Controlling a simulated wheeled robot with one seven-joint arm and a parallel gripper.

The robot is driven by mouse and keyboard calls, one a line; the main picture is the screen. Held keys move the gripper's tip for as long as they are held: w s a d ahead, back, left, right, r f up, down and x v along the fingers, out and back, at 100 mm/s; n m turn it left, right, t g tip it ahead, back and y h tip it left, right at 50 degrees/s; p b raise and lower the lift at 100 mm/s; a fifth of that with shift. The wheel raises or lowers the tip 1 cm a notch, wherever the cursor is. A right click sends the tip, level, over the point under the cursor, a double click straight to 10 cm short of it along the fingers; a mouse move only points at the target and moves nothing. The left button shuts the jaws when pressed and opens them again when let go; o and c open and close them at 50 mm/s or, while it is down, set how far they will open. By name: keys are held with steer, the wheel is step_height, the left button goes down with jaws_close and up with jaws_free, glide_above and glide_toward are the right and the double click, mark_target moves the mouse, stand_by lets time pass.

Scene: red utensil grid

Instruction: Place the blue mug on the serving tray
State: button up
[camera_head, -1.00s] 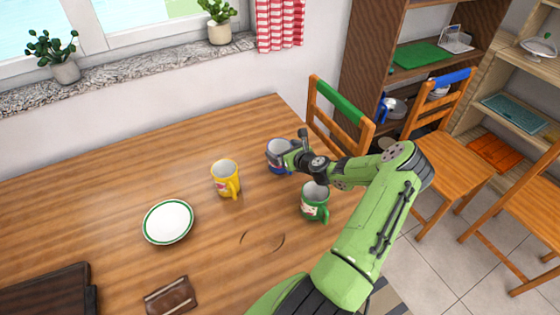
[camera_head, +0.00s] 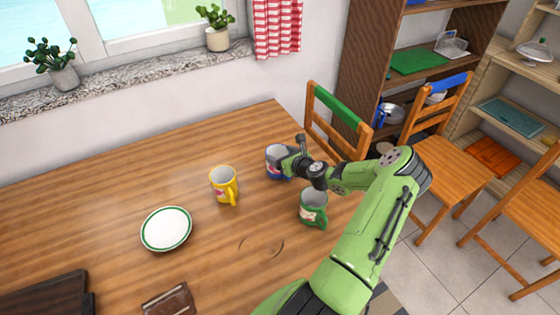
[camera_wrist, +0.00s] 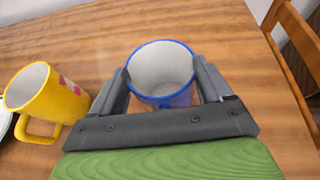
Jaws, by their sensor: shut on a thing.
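The blue mug (camera_head: 276,162) stands upright near the far right part of the wooden table, with a white inside and a blue rim. In the wrist view the blue mug (camera_wrist: 163,75) sits between my two fingers. My gripper (camera_head: 287,160) is shut on it, one finger on each side; the wrist view also shows my gripper (camera_wrist: 162,88). I cannot tell whether the mug touches the table. The dark tray (camera_head: 45,298) lies at the lower left corner of the table, partly cut off by the frame edge.
A yellow mug (camera_head: 223,184) stands left of the blue mug, and a green mug (camera_head: 313,208) stands in front, close to my arm. A chair (camera_head: 338,112) stands at the right edge.

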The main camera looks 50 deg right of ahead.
step_height(320, 180, up, 10)
steer(key=p, duration=0.2)
steer(key=shift+p, duration=0.35)
